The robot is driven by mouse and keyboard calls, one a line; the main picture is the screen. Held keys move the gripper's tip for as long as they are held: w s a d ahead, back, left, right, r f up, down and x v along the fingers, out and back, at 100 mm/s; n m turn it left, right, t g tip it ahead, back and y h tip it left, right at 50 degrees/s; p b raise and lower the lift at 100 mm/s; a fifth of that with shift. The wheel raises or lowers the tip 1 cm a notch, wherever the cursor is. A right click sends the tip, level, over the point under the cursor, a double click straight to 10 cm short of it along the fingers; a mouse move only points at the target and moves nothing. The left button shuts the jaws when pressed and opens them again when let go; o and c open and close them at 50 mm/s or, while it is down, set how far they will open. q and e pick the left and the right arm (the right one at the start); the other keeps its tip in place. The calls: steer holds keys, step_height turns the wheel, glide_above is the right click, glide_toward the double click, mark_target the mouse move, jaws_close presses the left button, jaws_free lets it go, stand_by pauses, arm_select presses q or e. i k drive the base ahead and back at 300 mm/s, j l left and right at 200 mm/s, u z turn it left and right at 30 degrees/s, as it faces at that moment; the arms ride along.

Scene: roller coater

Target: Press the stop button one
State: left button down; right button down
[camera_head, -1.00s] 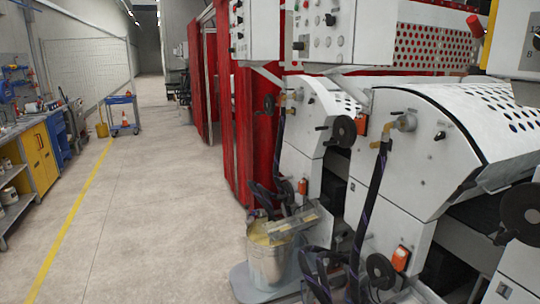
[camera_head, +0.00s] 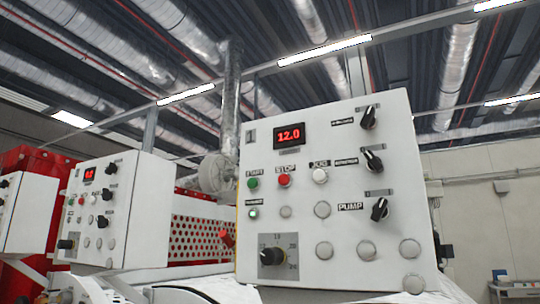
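The nearest control panel (camera_head: 330,225) is a white box facing me, right of the middle of the head view. Its stop button (camera_head: 284,180) is round and red, under a STOP label. A green start button (camera_head: 252,183) sits to its left and a white JOG button (camera_head: 319,176) to its right. A red display (camera_head: 289,135) above reads 12.0. A small green lamp (camera_head: 253,213) looks lit. Neither of my grippers shows in the view, and nothing covers the buttons.
A second similar panel (camera_head: 98,215) with a red display stands at the left, and part of a third (camera_head: 22,215) is at the left edge. Red perforated guarding (camera_head: 200,238) lies between the panels. Ducts and lights run overhead. The floor is out of view.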

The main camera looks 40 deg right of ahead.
mark_target(285, 180)
steer(key=z, duration=2.2)
